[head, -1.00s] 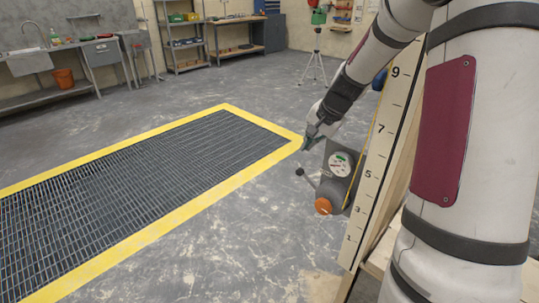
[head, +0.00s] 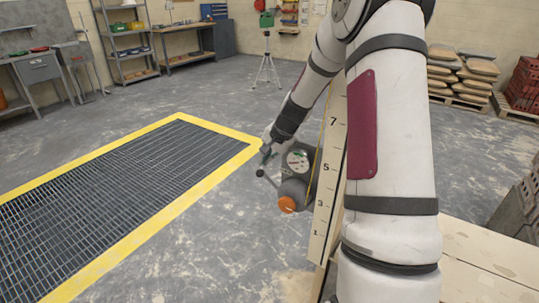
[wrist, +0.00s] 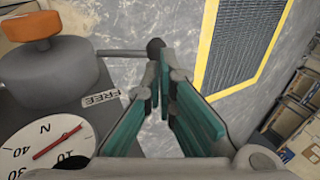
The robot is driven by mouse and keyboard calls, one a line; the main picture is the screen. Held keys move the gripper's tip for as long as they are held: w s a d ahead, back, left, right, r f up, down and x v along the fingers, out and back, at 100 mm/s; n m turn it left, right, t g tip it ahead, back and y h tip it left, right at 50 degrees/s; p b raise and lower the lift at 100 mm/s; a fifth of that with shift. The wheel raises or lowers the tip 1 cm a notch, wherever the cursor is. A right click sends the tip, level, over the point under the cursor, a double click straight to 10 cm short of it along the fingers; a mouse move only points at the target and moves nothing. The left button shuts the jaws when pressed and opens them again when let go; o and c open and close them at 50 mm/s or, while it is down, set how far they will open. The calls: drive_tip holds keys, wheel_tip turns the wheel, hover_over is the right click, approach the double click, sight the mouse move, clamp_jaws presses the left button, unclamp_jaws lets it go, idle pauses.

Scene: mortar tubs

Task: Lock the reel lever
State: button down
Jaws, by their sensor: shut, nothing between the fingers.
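The reel is a grey housing (head: 291,187) on the side of an upright measuring board (head: 330,165). It has a white dial (head: 298,160) and an orange knob (head: 287,204). The reel lever (wrist: 125,52) is a thin grey rod with a dark ball end (wrist: 155,46); the ball also shows in the head view (head: 260,173).
A yellow-framed floor grate (head: 120,195) lies to the left. A tripod (head: 266,62) stands behind on clear concrete floor. Sacks on pallets (head: 462,72) and grey blocks (head: 517,210) are at the right. The dial (wrist: 45,150) fills the wrist view's lower left.

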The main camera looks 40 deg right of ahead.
sight(258, 171)
drive_tip(key=x, duration=0.5)
drive_tip(key=shift+w+a+f+g+b, duration=0.15)
drive_tip(key=shift+w+f+g+b, duration=0.15)
drive_tip(key=shift+w+g+b, duration=0.25)
idle(0.6)
drive_tip(key=shift+w+a+f+g+h+b, duration=0.1)
drive_tip(key=shift+a+f+g+h+b, duration=0.1)
drive_tip(key=shift+g+h+b, duration=0.1)
wheel_tip(258, 171, down, 6)
drive_tip(key=w+g+h+b, duration=0.2)
drive_tip(key=g+b, duration=0.3)
drive_tip(key=b, duration=0.1)
drive_tip(key=shift+w+a+g, duration=0.35)
drive_tip(key=shift+r, duration=0.2)
drive_tip(key=shift+r, duration=0.7)
